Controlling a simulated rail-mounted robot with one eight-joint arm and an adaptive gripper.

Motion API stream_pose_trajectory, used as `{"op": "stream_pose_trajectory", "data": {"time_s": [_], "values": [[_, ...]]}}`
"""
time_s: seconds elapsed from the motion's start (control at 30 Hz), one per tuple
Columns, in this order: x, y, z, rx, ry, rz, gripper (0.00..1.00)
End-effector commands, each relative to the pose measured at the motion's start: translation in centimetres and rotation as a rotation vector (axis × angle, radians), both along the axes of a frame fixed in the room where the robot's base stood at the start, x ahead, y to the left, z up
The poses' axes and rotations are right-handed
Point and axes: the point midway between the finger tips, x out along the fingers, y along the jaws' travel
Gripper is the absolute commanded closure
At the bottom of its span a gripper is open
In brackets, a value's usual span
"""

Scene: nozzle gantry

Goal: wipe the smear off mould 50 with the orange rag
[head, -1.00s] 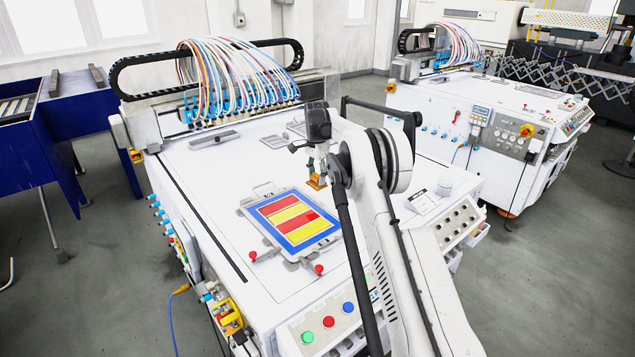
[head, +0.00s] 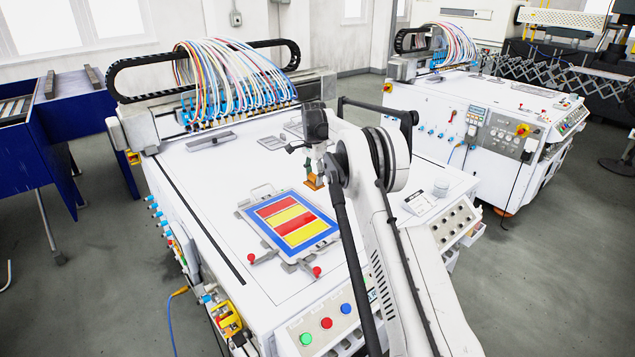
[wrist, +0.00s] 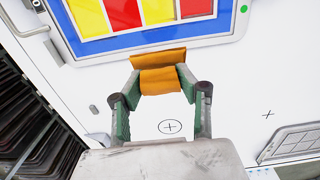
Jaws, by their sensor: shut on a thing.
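My gripper (head: 316,176) is shut on the orange rag (head: 314,182), above the white machine top. The wrist view shows the folded rag (wrist: 160,58) between the green-padded fingers (wrist: 163,93). A framed panel (head: 292,222) with a blue border and red and yellow stripes lies on the machine top, left of and nearer than the rag in the head view. In the wrist view the panel's blue border (wrist: 150,36) is just beyond the rag; I cannot tell whether they touch. I can make out no number 50 and no clear smear.
Red-knobbed clamps (head: 316,271) sit at the panel's near side. Flat grey plates (head: 271,143) lie farther back, before a bank of coloured hoses (head: 225,75). A small white round item (head: 441,187) is right of my arm. The white top around the panel is mostly clear.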

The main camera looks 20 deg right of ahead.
Motion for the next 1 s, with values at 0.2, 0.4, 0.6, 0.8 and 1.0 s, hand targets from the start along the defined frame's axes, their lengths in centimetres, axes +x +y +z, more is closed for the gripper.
{"op": "stream_pose_trajectory", "data": {"time_s": [0.2, 0.4, 0.6, 0.8, 1.0], "values": [[0.0, -0.1, -1.5, 0.0, 0.0, -0.001, 0.92], [0.0, -0.2, -3.3, 0.0, 0.0, -0.003, 0.92], [-0.1, -0.4, -5.0, 0.0, 0.0, -0.004, 0.92], [-0.1, -0.5, -6.9, 0.0, 0.0, -0.005, 0.92], [-1.2, -0.9, -7.7, 0.0, 0.0, -0.007, 0.96]]}}
